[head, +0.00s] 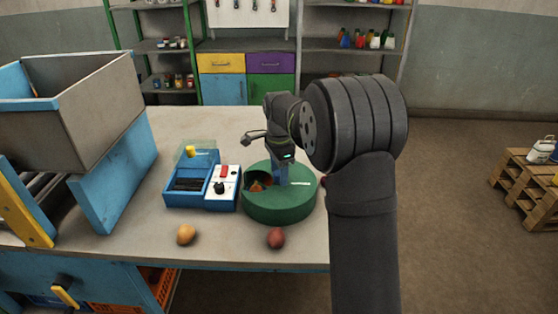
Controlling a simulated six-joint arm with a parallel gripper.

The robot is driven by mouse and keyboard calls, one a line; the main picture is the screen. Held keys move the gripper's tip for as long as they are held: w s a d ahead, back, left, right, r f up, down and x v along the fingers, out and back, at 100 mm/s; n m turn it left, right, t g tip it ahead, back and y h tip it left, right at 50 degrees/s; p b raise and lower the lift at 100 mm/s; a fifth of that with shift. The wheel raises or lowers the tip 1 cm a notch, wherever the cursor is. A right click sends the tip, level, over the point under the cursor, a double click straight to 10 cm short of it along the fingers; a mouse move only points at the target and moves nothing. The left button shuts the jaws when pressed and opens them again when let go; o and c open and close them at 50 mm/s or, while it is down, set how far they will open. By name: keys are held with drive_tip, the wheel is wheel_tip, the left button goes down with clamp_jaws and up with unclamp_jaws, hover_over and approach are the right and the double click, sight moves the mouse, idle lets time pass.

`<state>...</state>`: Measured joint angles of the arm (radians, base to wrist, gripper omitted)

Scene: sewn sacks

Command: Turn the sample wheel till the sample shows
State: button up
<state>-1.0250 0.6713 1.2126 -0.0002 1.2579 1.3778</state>
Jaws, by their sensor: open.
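A green round drum (279,207), which looks like the sample wheel, stands on the table right of centre. A dark opening in its left side shows a small orange-brown thing (258,185) inside; I cannot tell for sure what it is. My gripper (281,180) is open and points down at the drum's top, near its middle. A blue part shows between my gripper and the drum top; I cannot tell whether it is a finger or a knob, or whether they touch. A short white mark lies on the drum's top, right of my gripper.
A blue device (203,187) with a yellow knob and a red switch stands just left of the drum. A yellowish round item (186,235) and a reddish one (276,238) lie near the table's front edge. A large grey hopper (70,100) fills the left.

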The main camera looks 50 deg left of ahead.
wheel_tip(320, 180, up, 17)
drive_tip(key=shift+r, duration=0.15)
idle(0.8)
wheel_tip(320, 180, down, 18)
drive_tip(key=shift+r, duration=0.25)
idle(0.5)
drive_tip(key=shift+f, duration=0.15)
drive_tip(key=shift+n, duration=1.6)
drive_tip(key=n, duration=0.5)
drive_tip(key=shift+n, duration=0.3)
idle(0.4)
